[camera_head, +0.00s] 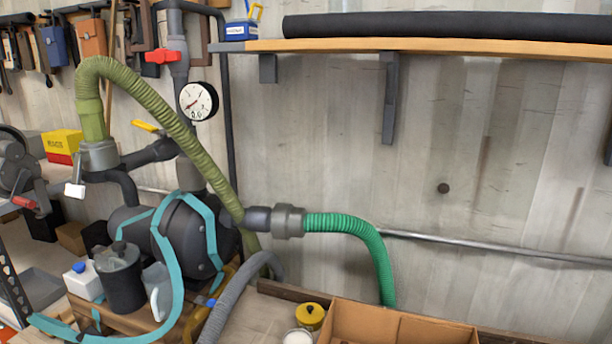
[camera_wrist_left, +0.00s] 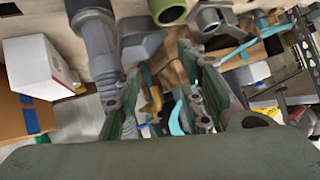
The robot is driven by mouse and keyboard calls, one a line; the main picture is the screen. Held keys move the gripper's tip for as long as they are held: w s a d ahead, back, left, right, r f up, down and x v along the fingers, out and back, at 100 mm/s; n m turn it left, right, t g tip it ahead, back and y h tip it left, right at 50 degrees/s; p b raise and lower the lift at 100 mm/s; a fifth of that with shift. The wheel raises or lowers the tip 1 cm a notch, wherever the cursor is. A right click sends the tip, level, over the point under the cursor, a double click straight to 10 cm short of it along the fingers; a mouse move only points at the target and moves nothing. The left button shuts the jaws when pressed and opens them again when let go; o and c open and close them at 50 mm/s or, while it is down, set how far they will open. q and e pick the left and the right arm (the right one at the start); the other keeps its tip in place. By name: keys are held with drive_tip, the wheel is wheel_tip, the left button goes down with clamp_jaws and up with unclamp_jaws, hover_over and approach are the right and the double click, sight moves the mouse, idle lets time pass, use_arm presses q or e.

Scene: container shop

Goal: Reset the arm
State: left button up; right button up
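My left gripper (camera_wrist_left: 165,100) shows in the left wrist view. Its two fingers stand apart with a gap between them, and nothing is held in the gap. The pump and its hoses lie beyond the fingers, apart from them as far as I can tell. Neither of my arms or grippers shows in the head view. My right gripper is in neither view.
A dark pump (camera_head: 190,235) with a green hose (camera_head: 350,226) stands by the wall. A wooden shelf (camera_head: 430,46) juts out at upper right. An open cardboard box (camera_head: 400,326) is at the bottom. A white box (camera_wrist_left: 38,68) shows in the wrist view.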

use_arm(q)
drive_tip(key=s+d+f+m+g+h, duration=0.1)
drive_tip(key=s+d+f+g+h, duration=0.1)
drive_tip(key=s+d+f+g, duration=0.5)
drive_tip(key=s+f+m+h, duration=0.1)
drive_tip(key=s+f, duration=0.4)
drive_tip(key=s, duration=0.7)
wheel_tip(320, 180, down, 26)
drive_tip(key=s+g, duration=0.2)
drive_tip(key=s+a+f, duration=0.3)
drive_tip(key=s+f, duration=1.2)
drive_tip(key=s, duration=0.1)
drive_tip(key=shift+f+g, duration=0.25)
drive_tip(key=shift+g, duration=0.15)
